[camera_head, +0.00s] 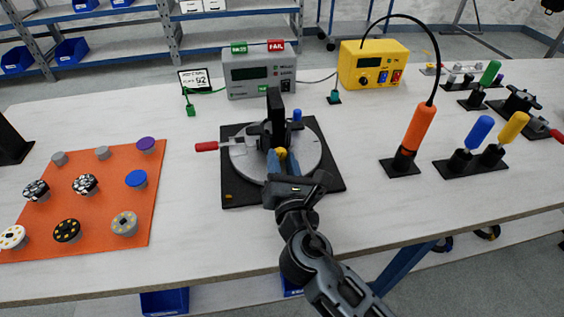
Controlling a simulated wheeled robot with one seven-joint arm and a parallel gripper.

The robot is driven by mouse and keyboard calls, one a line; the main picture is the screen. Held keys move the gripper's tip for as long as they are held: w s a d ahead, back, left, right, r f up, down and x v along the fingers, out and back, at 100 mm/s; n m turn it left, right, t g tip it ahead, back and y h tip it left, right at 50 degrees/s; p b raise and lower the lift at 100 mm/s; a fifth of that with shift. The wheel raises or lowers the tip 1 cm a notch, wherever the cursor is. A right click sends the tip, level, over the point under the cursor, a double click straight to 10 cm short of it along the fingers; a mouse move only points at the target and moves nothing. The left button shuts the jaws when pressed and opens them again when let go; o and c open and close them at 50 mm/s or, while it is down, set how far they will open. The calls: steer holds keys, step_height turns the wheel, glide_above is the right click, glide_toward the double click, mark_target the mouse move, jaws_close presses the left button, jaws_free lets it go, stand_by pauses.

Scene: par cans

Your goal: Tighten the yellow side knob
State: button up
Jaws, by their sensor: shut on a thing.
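The yellow side knob (281,153) shows at the front of a black fixture (275,118) on a round grey plate (246,164). My gripper (279,163) reaches in from the front, with its fingers at the knob, and it is shut on the knob. The fingers hide part of the knob. The fixture stands upright on the plate, which rests on a square black base (240,196). A blue knob (297,115) shows behind the fixture to the right. A red-handled lever (206,146) sticks out to the left.
An orange mat (85,165) with several round parts lies at the left. A grey tester (260,75) with FAIL lit and a yellow station (373,65) stand behind. An orange-handled tool (415,130) stands at the right, beside blue-handled (480,131) and yellow-handled (514,126) tools.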

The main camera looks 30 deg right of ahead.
steer(key=o, duration=1.1)
steer(key=shift+c, duration=0.2)
steer(key=shift+b+v, duration=0.45)
steer(key=shift+v, duration=3.5)
